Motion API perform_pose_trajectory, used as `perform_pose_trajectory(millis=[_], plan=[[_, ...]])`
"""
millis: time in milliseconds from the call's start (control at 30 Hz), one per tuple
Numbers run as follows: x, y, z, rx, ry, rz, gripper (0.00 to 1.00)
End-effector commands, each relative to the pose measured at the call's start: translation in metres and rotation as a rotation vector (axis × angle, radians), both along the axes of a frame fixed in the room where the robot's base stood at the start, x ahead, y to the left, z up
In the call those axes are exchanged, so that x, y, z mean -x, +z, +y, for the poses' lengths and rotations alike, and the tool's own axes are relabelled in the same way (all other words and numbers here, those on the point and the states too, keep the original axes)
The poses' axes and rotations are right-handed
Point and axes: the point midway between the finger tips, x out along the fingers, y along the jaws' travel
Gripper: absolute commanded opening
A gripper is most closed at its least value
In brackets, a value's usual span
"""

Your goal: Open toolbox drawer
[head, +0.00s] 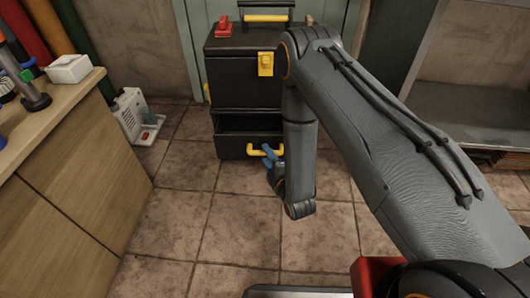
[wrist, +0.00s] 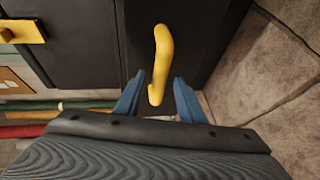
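The black toolbox (head: 243,85) stands on the floor against the back wall. Its bottom drawer (head: 233,148) is pulled partly out, with a dark gap showing above its front. The drawer's yellow handle (head: 256,152) is on that front; it also shows in the wrist view (wrist: 161,50). My gripper (head: 270,158) is at the handle, its blue fingers partly hidden by my arm in the head view. In the wrist view my gripper (wrist: 159,78) is open, with the handle's near end between the fingers and gaps visible on both sides.
A yellow latch (head: 265,63) is on the toolbox's upper front, and it has a red piece (head: 224,27) on top. A wooden cabinet (head: 75,180) stands at left, with a white container (head: 133,115) on the floor beside it. Tiled floor before the drawer is clear.

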Motion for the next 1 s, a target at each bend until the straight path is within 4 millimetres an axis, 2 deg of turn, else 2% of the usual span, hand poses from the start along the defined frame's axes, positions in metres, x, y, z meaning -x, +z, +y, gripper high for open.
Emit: perform_pose_trajectory(millis=[200, 400, 1000], plan=[[0.034, 0.008, -0.015, 0.0, 0.0, 0.003, 0.36], [0.049, 0.011, -0.023, 0.0, 0.001, 0.001, 0.36], [0.05, 0.01, -0.023, 0.0, 0.001, 0.0, 0.36]])
